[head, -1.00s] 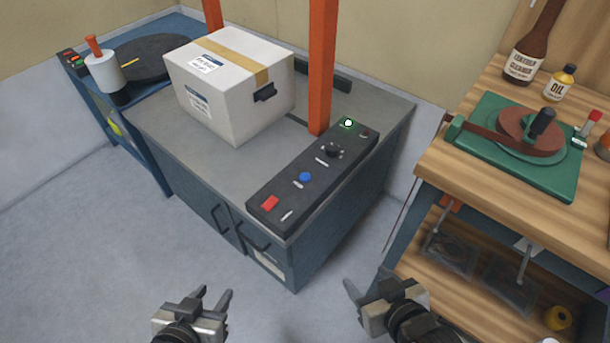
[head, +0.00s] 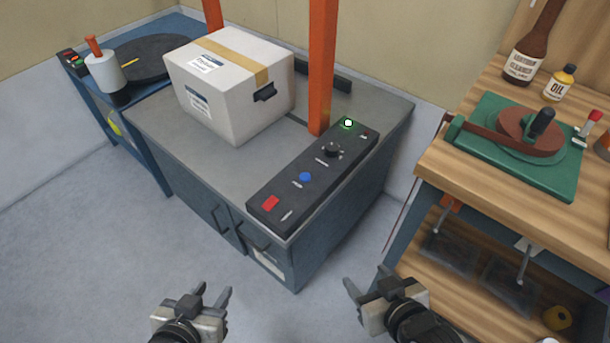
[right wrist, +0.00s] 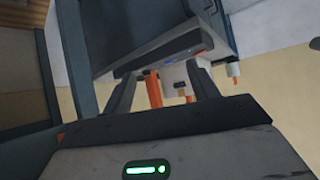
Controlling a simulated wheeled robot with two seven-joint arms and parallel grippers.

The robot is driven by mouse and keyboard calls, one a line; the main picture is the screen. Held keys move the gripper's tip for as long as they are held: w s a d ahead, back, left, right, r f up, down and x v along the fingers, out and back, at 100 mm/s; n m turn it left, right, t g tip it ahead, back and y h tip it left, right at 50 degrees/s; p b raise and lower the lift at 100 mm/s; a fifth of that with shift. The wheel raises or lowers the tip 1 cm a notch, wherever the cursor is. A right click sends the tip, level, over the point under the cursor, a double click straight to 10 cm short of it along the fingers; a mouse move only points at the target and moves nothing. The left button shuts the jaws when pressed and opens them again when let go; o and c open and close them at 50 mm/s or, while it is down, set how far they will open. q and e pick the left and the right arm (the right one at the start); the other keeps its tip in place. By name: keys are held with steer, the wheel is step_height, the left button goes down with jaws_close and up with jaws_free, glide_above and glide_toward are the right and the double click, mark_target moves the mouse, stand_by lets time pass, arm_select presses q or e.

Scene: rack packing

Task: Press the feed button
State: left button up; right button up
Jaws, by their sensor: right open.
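A dark control panel (head: 262,207) lies along the right edge of the grey-topped machine (head: 160,128). It carries a red button (head: 270,203), a blue button (head: 305,177), a black knob (head: 333,150) and a white button with a green glow (head: 348,123). Their small labels are too small to read, so I cannot tell which one is the feed button. My left gripper (head: 214,290) is open and empty, in front of the machine at the bottom. My right gripper (head: 366,280) is open and empty, to the right of the machine's front corner, apart from the panel.
A white taped box (head: 235,100) sits on the machine beneath an orange frame (head: 321,70). A wooden bench (head: 455,165) with a green tool (head: 545,175) and bottles stands at right. A blue stand (head: 145,150) is at left. Floor is clear in front.

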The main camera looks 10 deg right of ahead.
stand_by(0.3)
steer(key=shift+s+f, duration=0.1)
jaws_close()
stand_by(1.5)
